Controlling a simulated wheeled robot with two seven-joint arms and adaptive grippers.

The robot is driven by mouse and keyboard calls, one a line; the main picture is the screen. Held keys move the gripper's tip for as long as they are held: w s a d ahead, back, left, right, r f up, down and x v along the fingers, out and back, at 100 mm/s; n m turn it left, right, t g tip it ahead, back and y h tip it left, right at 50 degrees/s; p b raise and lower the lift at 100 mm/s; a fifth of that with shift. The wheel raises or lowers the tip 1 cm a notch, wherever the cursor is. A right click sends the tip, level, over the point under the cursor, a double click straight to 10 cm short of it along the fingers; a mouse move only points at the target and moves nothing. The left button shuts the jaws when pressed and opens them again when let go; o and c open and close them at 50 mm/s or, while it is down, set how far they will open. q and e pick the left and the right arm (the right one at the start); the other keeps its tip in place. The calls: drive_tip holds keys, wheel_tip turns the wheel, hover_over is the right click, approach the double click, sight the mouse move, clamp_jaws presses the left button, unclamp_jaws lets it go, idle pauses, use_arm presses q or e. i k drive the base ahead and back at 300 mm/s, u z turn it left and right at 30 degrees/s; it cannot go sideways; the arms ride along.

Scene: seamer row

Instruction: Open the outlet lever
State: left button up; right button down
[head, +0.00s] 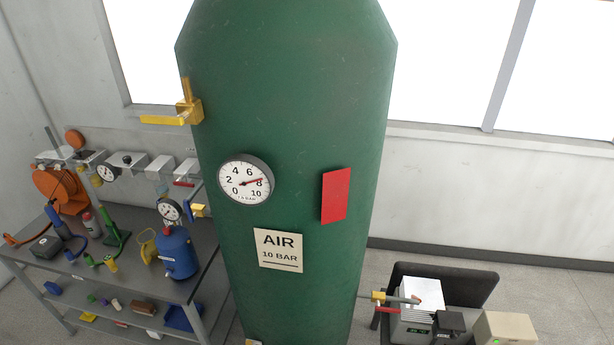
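A tall green air tank (290,120) fills the middle of the head view. At its upper left is a brass valve with a yellow lever (163,119) pointing left, roughly level. At its lower right a brass fitting (378,297) carries a grey pipe (402,300) and a red lever (388,309) lying roughly along the pipe. No label shows which of these is the outlet lever. The pressure gauge (246,179) on the tank reads about 8. Neither of my grippers is in view.
A grey bench (205,275) with tools, a blue can (178,252) and gauges stands left of the tank. A red plate (336,195) and an AIR 10 BAR label (279,249) are on the tank. A black chair-like object (445,285) and boxes stand at lower right.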

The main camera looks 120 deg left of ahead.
sight(191, 217)
drive_tip(key=u, duration=1.05)
drive_tip(key=k, duration=0.85)
drive_tip(key=u, duration=2.6)
